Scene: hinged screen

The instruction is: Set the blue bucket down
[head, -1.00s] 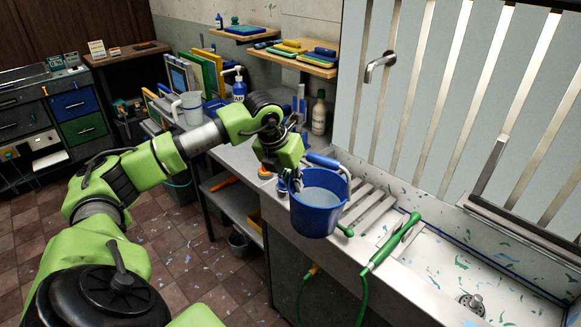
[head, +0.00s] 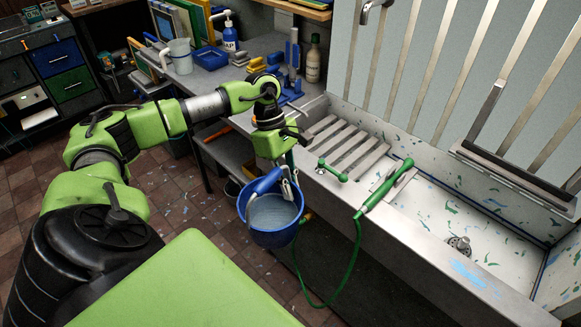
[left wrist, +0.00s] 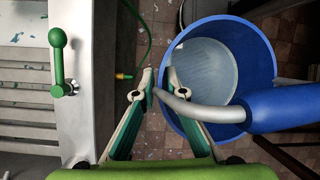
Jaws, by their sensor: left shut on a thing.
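The blue bucket (head: 270,236) hangs in the air in front of the sink counter, above the tiled floor. Its inside looks pale grey-blue; I cannot tell if that is liquid. It also shows in the left wrist view (left wrist: 262,45), with its metal handle and blue grip (left wrist: 285,108). My left gripper (head: 290,180) is above the bucket, shut on the metal part of the handle beside the blue grip. In the left wrist view, the fingertips (left wrist: 161,88) close around the metal wire. My right gripper is not in view.
The sink (head: 470,215) with a slatted drainboard (head: 350,145) lies right of the bucket. A green sprayer (head: 385,187) rests on its front edge, its hose hanging near the bucket. A soap bottle (head: 230,38) and a pitcher (head: 180,57) stand on the back counter. Open tiled floor (head: 190,225) lies left.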

